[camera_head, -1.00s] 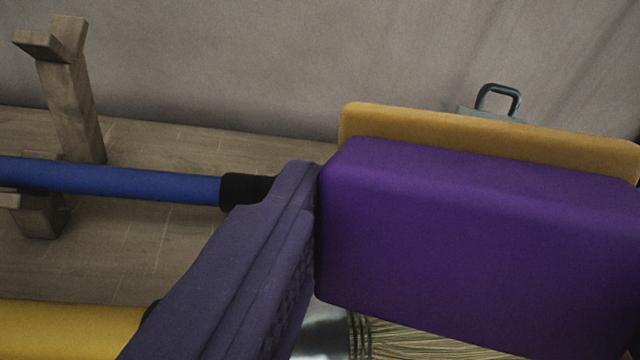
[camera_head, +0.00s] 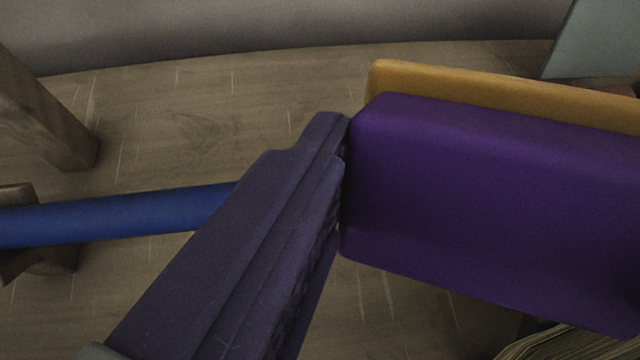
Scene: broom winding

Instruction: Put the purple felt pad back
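The purple felt pad (camera_head: 490,205) is a thick, rounded block that fills the right half of the view and runs to the right edge. A tan-orange layer (camera_head: 480,88) shows along its far upper edge; I cannot tell whether it is joined to the pad. My gripper (camera_head: 338,165) shows one dark, ridged finger reaching up from the lower left, its tip against the pad's left end. The other finger is hidden or out of view. The pad is held above the wooden surface.
A blue pole (camera_head: 110,215) runs in from the left behind my finger. Wooden stand parts (camera_head: 45,115) are at the left. Straw bristles (camera_head: 570,344) show at the bottom right. A grey panel (camera_head: 598,40) stands at the upper right. The wooden surface (camera_head: 200,120) between is bare.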

